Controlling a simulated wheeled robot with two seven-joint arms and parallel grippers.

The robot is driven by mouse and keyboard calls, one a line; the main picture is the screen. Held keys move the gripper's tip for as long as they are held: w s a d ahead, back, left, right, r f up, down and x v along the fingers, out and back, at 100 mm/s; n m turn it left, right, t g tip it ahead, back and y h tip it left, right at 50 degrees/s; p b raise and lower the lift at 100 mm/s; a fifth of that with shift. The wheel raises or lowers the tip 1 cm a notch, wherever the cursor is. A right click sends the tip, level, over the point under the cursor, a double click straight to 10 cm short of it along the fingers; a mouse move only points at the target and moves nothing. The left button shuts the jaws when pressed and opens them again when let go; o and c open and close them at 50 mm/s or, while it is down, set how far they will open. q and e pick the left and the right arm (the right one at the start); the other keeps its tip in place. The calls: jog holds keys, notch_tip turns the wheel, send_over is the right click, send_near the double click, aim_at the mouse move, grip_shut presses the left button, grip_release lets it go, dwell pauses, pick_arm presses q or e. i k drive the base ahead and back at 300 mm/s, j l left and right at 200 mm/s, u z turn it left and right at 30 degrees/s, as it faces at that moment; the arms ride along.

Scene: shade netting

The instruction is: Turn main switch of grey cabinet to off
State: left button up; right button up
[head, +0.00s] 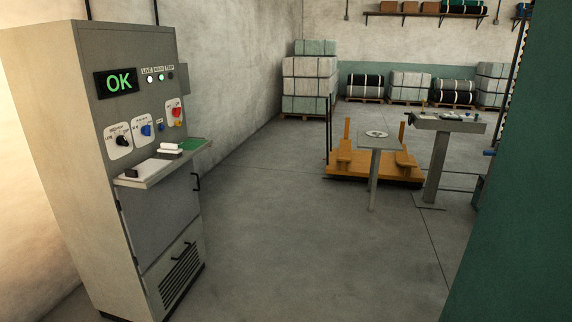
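The grey cabinet (85,170) stands upright at the left in the head view. Neither of my grippers shows in the head view.
A small shelf (150,178) with white and green items juts from the cabinet. An orange platform cart (345,168), a small pedestal table (371,143) and a grey stand (437,160) are at the right. A green surface (525,200) fills the right edge. The floor (290,240) between is clear.

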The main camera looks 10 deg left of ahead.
aim_at(176, 112)
jog(key=i+u, duration=0.3)
jog(key=i, duration=0.7)
jog(key=i+l+u, duration=0.1)
jog(key=i+u, duration=0.25)
jog(key=i, duration=0.6)
